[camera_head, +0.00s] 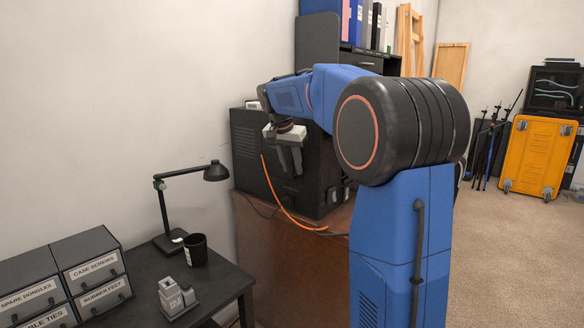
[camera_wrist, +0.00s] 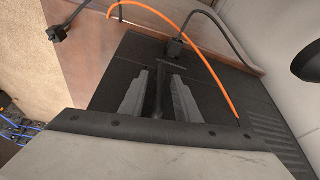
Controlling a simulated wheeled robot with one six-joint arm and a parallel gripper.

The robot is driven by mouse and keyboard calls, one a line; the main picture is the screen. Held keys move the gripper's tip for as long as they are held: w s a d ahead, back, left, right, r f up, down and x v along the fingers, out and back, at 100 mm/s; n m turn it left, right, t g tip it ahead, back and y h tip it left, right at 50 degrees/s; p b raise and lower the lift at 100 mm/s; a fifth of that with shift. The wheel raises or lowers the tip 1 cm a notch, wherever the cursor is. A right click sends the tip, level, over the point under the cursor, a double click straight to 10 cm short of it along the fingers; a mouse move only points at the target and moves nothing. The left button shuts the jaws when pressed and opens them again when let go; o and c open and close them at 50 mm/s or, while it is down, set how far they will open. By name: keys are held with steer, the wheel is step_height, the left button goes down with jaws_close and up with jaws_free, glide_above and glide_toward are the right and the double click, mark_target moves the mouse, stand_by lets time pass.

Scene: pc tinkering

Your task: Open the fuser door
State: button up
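A black box-shaped machine (camera_head: 252,150) stands on a brown cabinet against the wall. No label shows which panel is the fuser door, and my arm covers part of the machine. My gripper (camera_head: 289,168) is in front of the machine's side facing the head camera, fingers pointing down. In the wrist view my gripper (camera_wrist: 161,76) has its two grey fingers apart, one on each side of a narrow dark bar (camera_wrist: 159,92) on the black surface. Gaps seem to show beside the bar; I cannot tell whether either finger touches it.
An orange cable (camera_head: 277,194) and a black cable with a plug (camera_wrist: 175,48) run close to the fingers. The brown cabinet top (camera_head: 325,222) is under the machine. A black desk with a lamp (camera_head: 170,205), a cup (camera_head: 195,250) and labelled drawers (camera_head: 93,268) is at the lower left.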

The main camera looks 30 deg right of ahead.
steer(key=shift+d+f, duration=0.1)
steer(key=shift+f, duration=0.15)
jaws_close()
